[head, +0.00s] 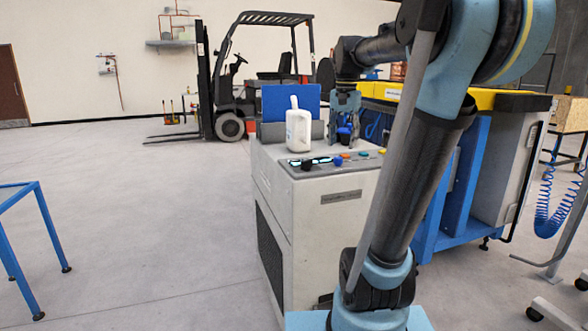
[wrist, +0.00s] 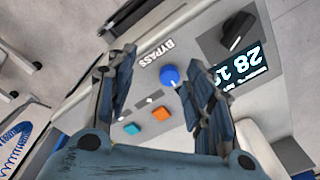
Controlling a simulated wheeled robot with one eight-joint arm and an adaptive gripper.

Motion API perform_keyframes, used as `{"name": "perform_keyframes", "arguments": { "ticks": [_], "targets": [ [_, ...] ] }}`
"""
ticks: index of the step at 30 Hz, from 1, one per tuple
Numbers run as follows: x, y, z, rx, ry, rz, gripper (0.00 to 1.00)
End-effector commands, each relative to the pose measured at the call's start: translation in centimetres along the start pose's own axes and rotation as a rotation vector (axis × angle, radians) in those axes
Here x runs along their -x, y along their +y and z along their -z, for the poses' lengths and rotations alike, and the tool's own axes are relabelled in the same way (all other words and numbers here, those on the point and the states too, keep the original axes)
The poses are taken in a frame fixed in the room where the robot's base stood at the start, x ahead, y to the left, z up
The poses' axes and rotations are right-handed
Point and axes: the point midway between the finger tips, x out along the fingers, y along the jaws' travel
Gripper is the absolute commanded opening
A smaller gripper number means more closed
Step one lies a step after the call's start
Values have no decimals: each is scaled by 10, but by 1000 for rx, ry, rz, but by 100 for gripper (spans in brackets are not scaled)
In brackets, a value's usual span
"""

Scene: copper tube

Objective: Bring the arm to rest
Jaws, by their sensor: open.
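My arm (head: 424,165) rises from its base at the lower right of the head view and bends over at the top. My gripper (head: 345,138) hangs fingers down above the back of a grey machine's control panel. In the wrist view my gripper (wrist: 165,72) is open, one finger on each side of the picture's middle, with nothing held between them. A round blue knob (wrist: 169,75) on the panel shows in the gap. I cannot tell how far the fingertips are above the panel.
The wrist view shows a BYPASS label (wrist: 152,53). A blue-framed machine (head: 455,190) stands right, a forklift (head: 240,80) behind.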

Motion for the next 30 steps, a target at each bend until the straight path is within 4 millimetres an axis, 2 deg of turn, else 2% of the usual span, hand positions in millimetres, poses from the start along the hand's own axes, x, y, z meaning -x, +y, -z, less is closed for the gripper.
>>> {"name": "perform_keyframes", "arguments": {
  "ticks": [1, 8, 15, 24, 30],
  "targets": [
    [-11, 8, -11, 24, 6, 3, 48],
    [-58, 36, -52, 144, 36, 18, 48],
    [-113, 64, -93, 269, 70, 29, 48],
    [-190, 97, -142, 424, 115, 37, 48],
    [-237, 114, -168, 514, 142, 38, 48]
  ]
}}
